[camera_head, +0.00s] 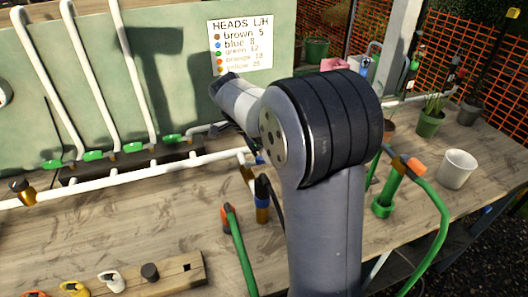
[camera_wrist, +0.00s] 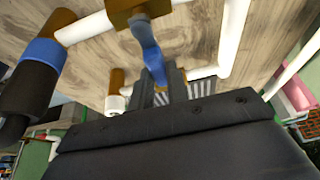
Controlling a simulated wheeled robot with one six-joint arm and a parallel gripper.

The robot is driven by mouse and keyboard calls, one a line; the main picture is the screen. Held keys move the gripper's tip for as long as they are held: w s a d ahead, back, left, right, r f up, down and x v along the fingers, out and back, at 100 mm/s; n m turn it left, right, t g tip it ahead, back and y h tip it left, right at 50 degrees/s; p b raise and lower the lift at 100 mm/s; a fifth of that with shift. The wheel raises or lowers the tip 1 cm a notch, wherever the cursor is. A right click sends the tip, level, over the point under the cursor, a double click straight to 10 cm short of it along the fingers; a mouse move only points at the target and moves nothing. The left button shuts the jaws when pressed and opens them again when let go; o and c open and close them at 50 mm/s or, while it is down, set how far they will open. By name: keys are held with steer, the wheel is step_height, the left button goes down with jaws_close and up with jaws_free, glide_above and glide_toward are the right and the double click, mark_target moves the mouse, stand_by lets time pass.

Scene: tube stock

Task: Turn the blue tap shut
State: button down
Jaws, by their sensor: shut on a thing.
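In the wrist view the blue tap's lever (camera_wrist: 150,50) runs from a brass valve body (camera_wrist: 128,14) on a white pipe down between the fingers of my gripper (camera_wrist: 170,88). My gripper is shut on the free end of this blue lever. The lever stands across the line of the white pipe in this view. In the head view my arm hides the gripper and most of the tap; only a small blue bit (camera_head: 259,158) shows beside the white pipe.
A fitting with a black top and blue band (camera_head: 262,198) stands close by; it also shows in the wrist view (camera_wrist: 40,58). Green-handled taps (camera_head: 94,155) line the board at left. A green hose (camera_head: 436,215), a white cup (camera_head: 457,168) and plant pots are at right.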

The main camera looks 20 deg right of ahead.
mark_target(249, 162)
stand_by(0.3)
steer(key=c, duration=1.4)
jaws_free()
steer(key=shift+o, duration=0.2)
steer(key=v, duration=1)
steer(key=shift+r+p, duration=0.3)
steer(key=shift+r, duration=0.1)
steer(key=shift+a+f, duration=0.1)
steer(key=x, duration=1)
steer(key=shift+f+b, duration=0.3)
steer(key=shift+f, duration=0.05)
steer(key=shift+r, duration=0.15)
